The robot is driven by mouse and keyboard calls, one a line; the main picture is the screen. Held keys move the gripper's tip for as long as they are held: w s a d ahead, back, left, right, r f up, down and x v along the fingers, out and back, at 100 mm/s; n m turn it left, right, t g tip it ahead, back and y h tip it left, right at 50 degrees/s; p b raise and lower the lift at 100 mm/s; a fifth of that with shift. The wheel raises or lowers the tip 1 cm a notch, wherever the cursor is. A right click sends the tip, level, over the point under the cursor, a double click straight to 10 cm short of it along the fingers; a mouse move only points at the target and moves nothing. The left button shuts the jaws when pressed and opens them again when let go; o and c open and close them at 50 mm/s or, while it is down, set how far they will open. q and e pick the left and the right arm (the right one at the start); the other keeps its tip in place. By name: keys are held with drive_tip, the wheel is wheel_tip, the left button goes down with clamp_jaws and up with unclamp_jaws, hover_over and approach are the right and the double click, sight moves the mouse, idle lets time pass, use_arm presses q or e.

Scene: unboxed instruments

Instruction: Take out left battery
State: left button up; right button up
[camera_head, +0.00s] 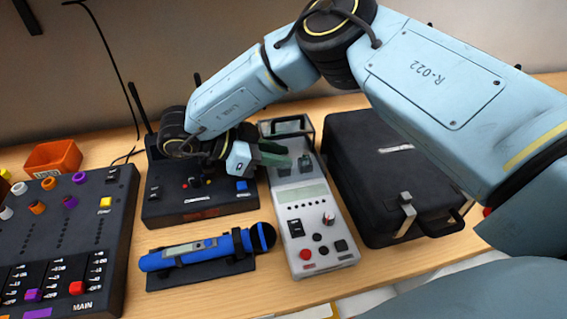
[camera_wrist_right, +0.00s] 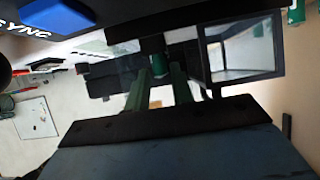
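The grey handheld device (camera_head: 312,215) lies between the blue microphone and the black case, with dark battery slots near its upper end. My right gripper (camera_head: 272,154) reaches in from the left over that upper end, its green fingers pointing right. In the right wrist view the fingers (camera_wrist_right: 159,82) are apart, with a small green battery (camera_wrist_right: 160,65) between their tips and visible gaps at its sides. Another green battery end (camera_head: 304,160) shows at the right slot in the head view. The left slot is partly hidden by the fingers. My left gripper is not in view.
A black receiver box (camera_head: 200,203) with antennas stands under my right wrist. The blue microphone (camera_head: 205,250) lies on its stand in front. The black case (camera_head: 385,165) is close on the right, and a mixer (camera_head: 100,225) is at left. An orange bin (camera_head: 53,158) sits behind the mixer.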

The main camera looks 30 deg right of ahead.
clamp_jaws()
drive_tip(key=shift+r, duration=0.1)
